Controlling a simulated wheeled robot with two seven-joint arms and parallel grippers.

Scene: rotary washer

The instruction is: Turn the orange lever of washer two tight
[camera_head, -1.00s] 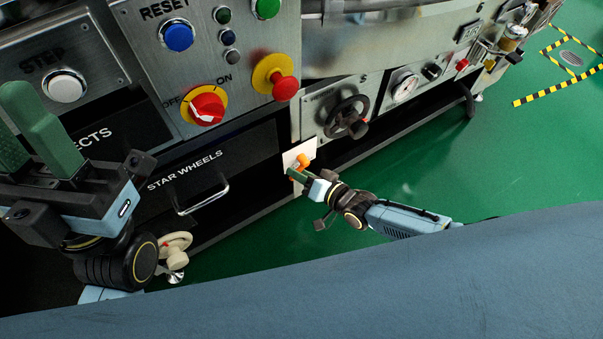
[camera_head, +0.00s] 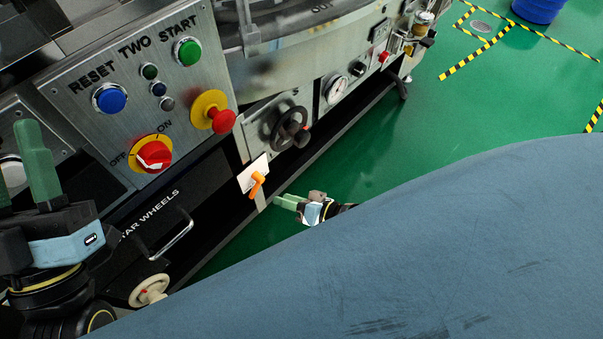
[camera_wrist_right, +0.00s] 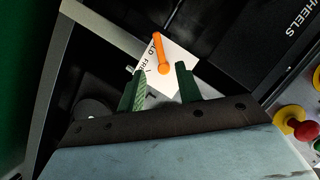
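The orange lever (camera_head: 257,184) sits on a white plate (camera_head: 252,173) low on the machine front. In the right wrist view the lever (camera_wrist_right: 160,52) points up the picture from a round pivot, beyond my fingertips. My right gripper (camera_head: 277,200) is just right of and below the lever in the head view, apart from it. Its green fingers (camera_wrist_right: 163,82) are spread and empty in the wrist view. My left gripper (camera_head: 22,168) is raised at the left edge of the head view, with its green fingers apart and nothing between them.
The control panel has a red rotary switch (camera_head: 153,155), a red stop button (camera_head: 221,119) and a blue button (camera_head: 110,99). A black handwheel (camera_head: 290,128) is above the lever. A drawer handle (camera_head: 172,235) and a cream handwheel (camera_head: 149,290) are left. Green floor (camera_head: 420,115) is clear.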

